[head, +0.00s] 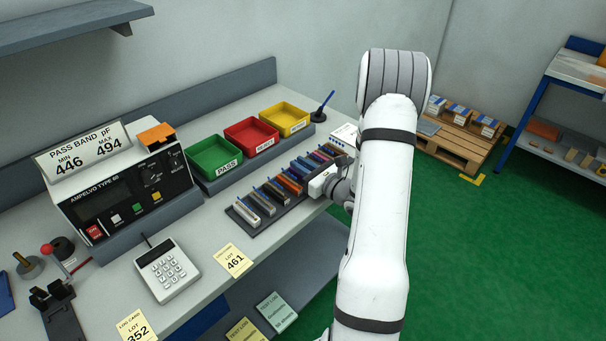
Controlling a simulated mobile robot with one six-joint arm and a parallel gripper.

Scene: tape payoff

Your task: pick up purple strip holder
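A dark rack (269,221) on the bench holds a row of several slim strip holders in different colours. Grey ones (247,212) stand at the near left end, an orange one (289,185) near the middle, and blue, red and dark ones towards the far right end. Which one is purple is too small to tell for sure. My gripper (318,185) is at the right side of the rack, close to the holders around its middle and far part. Its fingers are too small and partly hidden, so its opening and any contact do not show.
Green (214,158), red (251,138) and yellow (285,120) bins stand behind the rack. A tester (125,185) and a keypad device (166,271) are to the left. A pallet with boxes (457,138) stands on the floor at right.

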